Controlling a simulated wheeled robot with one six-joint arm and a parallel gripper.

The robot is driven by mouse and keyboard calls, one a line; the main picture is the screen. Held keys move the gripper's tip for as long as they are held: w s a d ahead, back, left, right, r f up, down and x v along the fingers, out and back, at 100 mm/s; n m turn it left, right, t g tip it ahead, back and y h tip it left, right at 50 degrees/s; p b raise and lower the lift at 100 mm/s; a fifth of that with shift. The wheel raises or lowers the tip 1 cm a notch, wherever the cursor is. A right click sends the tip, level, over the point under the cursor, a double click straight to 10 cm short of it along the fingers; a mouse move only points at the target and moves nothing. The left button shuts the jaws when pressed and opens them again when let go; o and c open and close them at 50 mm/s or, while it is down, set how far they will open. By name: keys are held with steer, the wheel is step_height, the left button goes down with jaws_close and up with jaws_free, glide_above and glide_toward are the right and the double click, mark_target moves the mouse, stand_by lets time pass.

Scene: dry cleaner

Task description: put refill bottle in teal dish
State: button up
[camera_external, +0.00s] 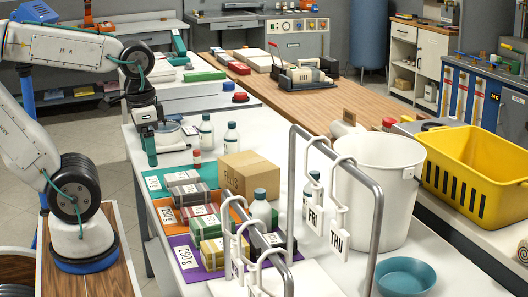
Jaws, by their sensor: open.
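Several white bottles with dark caps and printed labels look alike, and I cannot tell which is the refill bottle. Two stand upright on the white table: one bottle (206,132) and another bottle (231,139) just right of it. A third bottle (260,210) stands among the boxes, and a fourth bottle (311,190) is partly hidden by the metal rail. The teal dish (405,274) is a shallow round bowl at the lower right, apparently empty. My gripper (153,150) points down over the table's left side, left of the first two bottles. It is open and holds nothing visible.
A cardboard box (247,172) and several small packs on colored mats fill the middle. A curved metal rail (345,165) with hanging day tags stands between them and the dish. A white bucket (378,190) and yellow basket (478,165) stand behind the dish.

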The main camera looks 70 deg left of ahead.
steer(key=w+f+g, duration=0.2)
steer(key=w+f, duration=0.3)
steer(key=w, duration=0.6)
steer(key=n+t, duration=0.1)
steer(key=n, duration=0.1)
glide_toward(261, 191)
steer(key=f, duration=0.2)
steer(key=s+f, duration=0.1)
steer(key=f, duration=0.2)
steer(key=shift+a+f, duration=0.15)
steer(key=shift+f, duration=0.15)
steer(key=shift+w+f, duration=0.1)
steer(key=shift+f, duration=0.05)
steer(key=f, duration=0.7)
steer(key=shift+w+f, duration=0.15)
steer(key=shift+w, duration=0.15)
steer(key=c, duration=1.3)
steer(key=shift+c, duration=0.2)
